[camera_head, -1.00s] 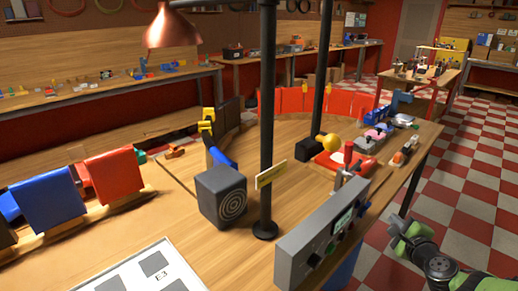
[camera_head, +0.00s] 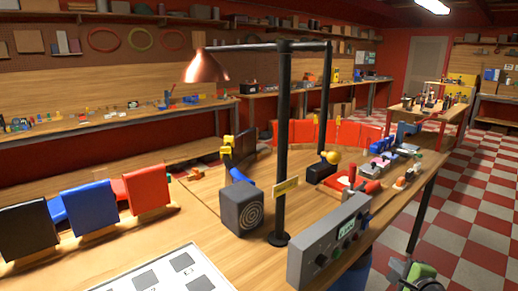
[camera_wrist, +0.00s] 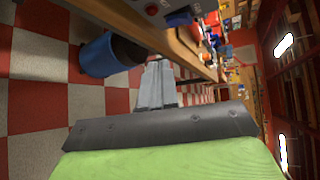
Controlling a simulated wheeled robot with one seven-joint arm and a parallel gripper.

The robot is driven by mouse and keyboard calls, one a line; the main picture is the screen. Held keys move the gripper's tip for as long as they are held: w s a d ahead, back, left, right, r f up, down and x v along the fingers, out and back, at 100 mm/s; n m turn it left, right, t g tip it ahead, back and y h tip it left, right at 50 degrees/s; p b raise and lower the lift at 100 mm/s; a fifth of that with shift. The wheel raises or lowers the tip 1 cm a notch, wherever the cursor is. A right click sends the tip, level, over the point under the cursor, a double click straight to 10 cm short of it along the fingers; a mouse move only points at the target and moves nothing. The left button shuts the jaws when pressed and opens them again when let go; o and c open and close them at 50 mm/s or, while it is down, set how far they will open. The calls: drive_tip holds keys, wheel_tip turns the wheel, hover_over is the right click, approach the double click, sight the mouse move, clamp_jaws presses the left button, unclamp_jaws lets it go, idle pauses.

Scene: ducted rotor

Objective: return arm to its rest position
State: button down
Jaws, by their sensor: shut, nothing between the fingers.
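My gripper (camera_wrist: 158,80) shows in the wrist view as two grey fingers close together, with nothing between them. They are in front of a dark plate and a green wrist part, and they are beside the workbench, apart from it. In the head view, a green and grey piece of my arm (camera_head: 418,272) shows at the bottom right, over the floor to the right of the bench. Its lower part is cut off by the frame edge.
The workbench (camera_head: 225,262) carries a grey control box (camera_head: 328,240), a black post (camera_head: 282,150) and a speaker-like box (camera_head: 243,208). A blue bin (camera_wrist: 97,55) stands by the bench in the wrist view. The checkered floor (camera_head: 470,215) on the right is clear.

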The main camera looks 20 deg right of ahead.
drive_tip(key=w+a+r+n+g+y+p, duration=0.1)
drive_tip(key=a+r+n+g+y+p, duration=0.2)
drive_tip(key=a+n, duration=0.65)
drive_tip(key=w+a+r+n+g+y+p, duration=0.1)
drive_tip(key=a+r+n+g+y+p, duration=0.25)
drive_tip(key=a, duration=1.05)
drive_tip(key=s+a+r+n+p, duration=0.1)
drive_tip(key=s+a+r+n, duration=0.3)
drive_tip(key=s, duration=0.2)
drive_tip(key=s+a+r+n+g+h+p, duration=0.1)
drive_tip(key=s+a+r+n, duration=0.3)
drive_tip(key=s, duration=0.3)
drive_tip(key=s+a+r+n+h+p, duration=0.1)
drive_tip(key=s+a+r+n, duration=0.2)
drive_tip(key=s+a+r, duration=0.1)
drive_tip(key=s+a, duration=0.1)
drive_tip(key=s, duration=0.1)
drive_tip(key=shift+s+n+p, duration=0.35)
drive_tip(key=shift+s+n, duration=0.05)
drive_tip(key=shift+d+g, duration=0.1)
drive_tip(key=shift+g, duration=0.15)
